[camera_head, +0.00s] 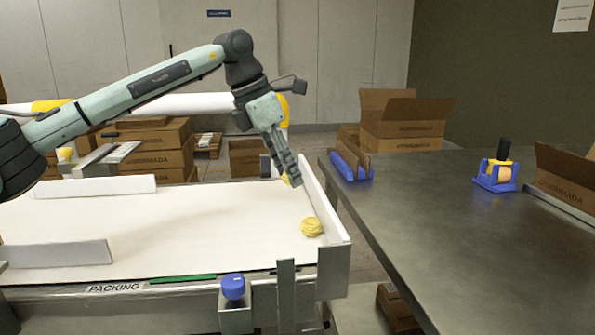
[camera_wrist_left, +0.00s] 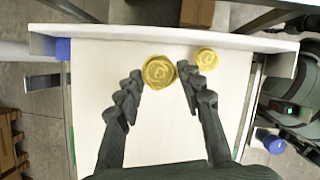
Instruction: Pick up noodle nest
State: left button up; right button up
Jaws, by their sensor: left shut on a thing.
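My left gripper (camera_head: 292,178) reaches down over the right end of the white belt, its fingers pointing down. In the left wrist view its two fingers (camera_wrist_left: 160,73) stand on either side of a round yellow noodle nest (camera_wrist_left: 158,72) and are shut on it. In the head view only a small yellow part of this nest (camera_head: 285,181) shows behind the fingers. A second noodle nest (camera_head: 312,227) lies free on the belt near the end wall, closer to the front. It also shows in the wrist view (camera_wrist_left: 206,58), just right of the right finger.
The belt (camera_head: 170,220) has a raised end wall (camera_head: 325,205) close beside the gripper and low side guards (camera_head: 60,253). A blue-capped post (camera_head: 233,288) stands at the front edge. A grey table (camera_head: 430,240) with a tape dispenser (camera_head: 496,174) and open cartons (camera_head: 400,120) is right.

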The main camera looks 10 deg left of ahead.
pick_arm(q)
jog(key=s+a, duration=0.3)
jog(key=a, duration=0.5)
jog(key=s+a, duration=0.3)
jog(key=a, duration=0.5)
jog(key=shift+s+b, duration=0.4)
jog(key=shift+b, duration=0.05)
pick_arm(e)
jog(key=shift+s+d+r, duration=0.1)
jog(key=shift+r, duration=1.15)
pick_arm(q)
jog(key=shift+a+f, duration=0.1)
pick_arm(e)
jog(key=shift+d, duration=0.1)
